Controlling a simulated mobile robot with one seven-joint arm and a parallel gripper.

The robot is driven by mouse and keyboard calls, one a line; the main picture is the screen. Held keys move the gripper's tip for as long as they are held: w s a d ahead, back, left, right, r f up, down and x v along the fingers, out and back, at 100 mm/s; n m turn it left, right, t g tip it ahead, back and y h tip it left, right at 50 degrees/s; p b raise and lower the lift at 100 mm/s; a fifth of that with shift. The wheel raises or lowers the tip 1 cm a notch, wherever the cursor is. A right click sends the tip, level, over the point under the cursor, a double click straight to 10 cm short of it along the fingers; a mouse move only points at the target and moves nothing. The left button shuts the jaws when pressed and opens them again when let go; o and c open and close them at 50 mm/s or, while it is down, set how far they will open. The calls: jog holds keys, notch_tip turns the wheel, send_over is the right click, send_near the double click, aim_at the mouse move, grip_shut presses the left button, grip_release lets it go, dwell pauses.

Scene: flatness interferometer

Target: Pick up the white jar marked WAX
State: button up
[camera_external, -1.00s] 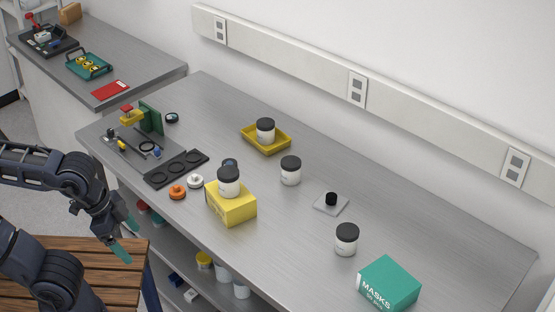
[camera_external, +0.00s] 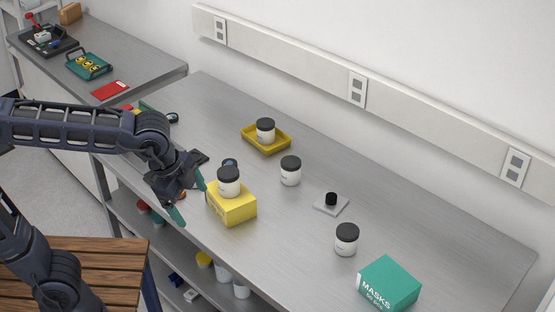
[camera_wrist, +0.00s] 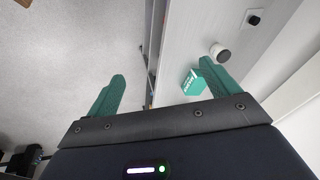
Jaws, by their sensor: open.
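Several white jars with black lids are in the external view, and their labels are too small to read, so I cannot tell which is marked WAX. One jar (camera_external: 229,186) stands on a yellow box (camera_external: 232,208), one (camera_external: 265,134) in a yellow tray (camera_external: 283,147). One (camera_external: 290,174) stands mid-bench, and one (camera_external: 346,242) is near the green MASKS box (camera_external: 388,285). My gripper (camera_external: 188,197) is open and empty, just left of the yellow box and its jar. In the wrist view a jar (camera_wrist: 220,53) shows beyond the green fingers.
A small black weight (camera_external: 331,199) sits on a pale plate on the grey bench (camera_external: 270,225). My arm hides much of the items at the bench's left end. The wall rail (camera_external: 290,45) runs behind. A wooden stool (camera_external: 105,258) stands in front. The bench's right middle is mostly clear.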

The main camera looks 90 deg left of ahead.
jog(key=w+a+m+g, duration=0.1)
jog(key=w+a+m, duration=0.3)
jog(key=w+a, duration=0.8)
jog(key=m+g+h, duration=0.1)
jog(key=m+g, duration=0.1)
jog(key=m, duration=0.8)
send_over(290, 161)
notch_tip(290, 161, down, 22)
jog(key=shift+d+f, duration=0.1)
jog(key=shift+f, duration=0.25)
notch_tip(290, 161, down, 5)
jog(key=shift+f, duration=0.2)
jog(key=shift+w+f, duration=0.2)
jog(key=shift+f, duration=2.35)
jog(key=c, duration=1.2)
